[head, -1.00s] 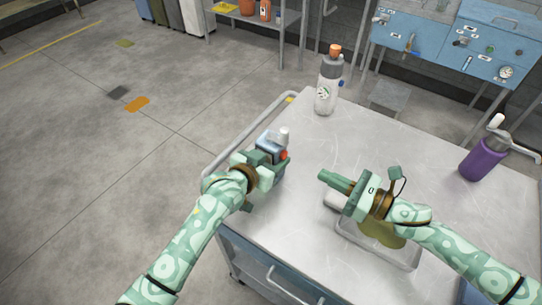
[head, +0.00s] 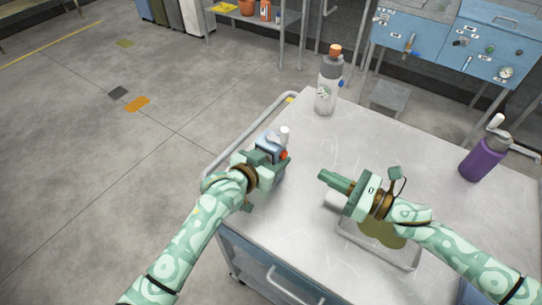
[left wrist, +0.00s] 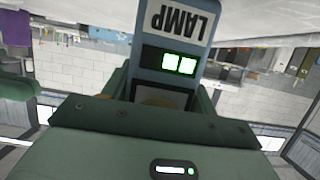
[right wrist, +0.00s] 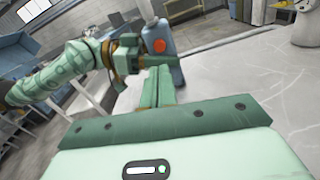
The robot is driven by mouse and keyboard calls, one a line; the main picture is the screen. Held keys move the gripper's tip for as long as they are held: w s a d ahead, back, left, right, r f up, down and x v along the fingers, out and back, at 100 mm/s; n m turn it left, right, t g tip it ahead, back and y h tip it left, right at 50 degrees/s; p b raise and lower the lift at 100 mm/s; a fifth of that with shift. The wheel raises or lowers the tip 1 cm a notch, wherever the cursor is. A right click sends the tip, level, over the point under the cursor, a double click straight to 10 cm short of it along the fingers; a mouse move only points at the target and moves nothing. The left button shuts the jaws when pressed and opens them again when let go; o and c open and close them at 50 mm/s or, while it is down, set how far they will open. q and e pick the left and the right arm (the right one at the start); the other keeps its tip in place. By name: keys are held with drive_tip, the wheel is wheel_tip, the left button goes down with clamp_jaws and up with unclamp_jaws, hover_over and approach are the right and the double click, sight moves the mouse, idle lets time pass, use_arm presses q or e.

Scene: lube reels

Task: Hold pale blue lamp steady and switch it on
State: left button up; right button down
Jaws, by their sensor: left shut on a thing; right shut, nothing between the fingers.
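The pale blue lamp (head: 268,145) is in my left gripper (head: 264,168) above the left side of the table, with a red-orange button on its side. A white piece shows at its top; I cannot tell whether it belongs to the lamp. In the left wrist view the lamp (left wrist: 172,88) shows an upside-down LAMP label and two lit green squares. My right gripper (head: 332,179) is shut and empty, to the right of the lamp and apart from it. In the right wrist view its fingers point toward the lamp (right wrist: 165,72) and its round red-orange button.
The metal table (head: 320,145) carries a grey bottle with an orange cap (head: 328,88) at the back and a purple bottle (head: 484,160) at the right. A clear tray (head: 405,262) lies under my right arm. The table's middle is clear. A rail (head: 238,137) runs along its left edge.

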sight(284, 155)
idle(0.4)
wheel_tip(284, 155, up, 6)
drive_tip(key=w+n+t+h, duration=0.1)
drive_tip(key=n+t+h, duration=0.7)
drive_tip(key=n, duration=2.7)
wheel_tip(284, 155, down, 6)
drive_tip(key=s+m+t+h, duration=0.1)
drive_tip(key=s+m+h, duration=0.15)
drive_tip(key=m, duration=1.15)
drive_tip(key=w+a, duration=0.5)
drive_tip(key=a, duration=0.2)
drive_tip(key=shift+a+f+h, duration=0.2)
drive_tip(key=shift+a+h, duration=0.05)
drive_tip(key=shift+h, duration=0.1)
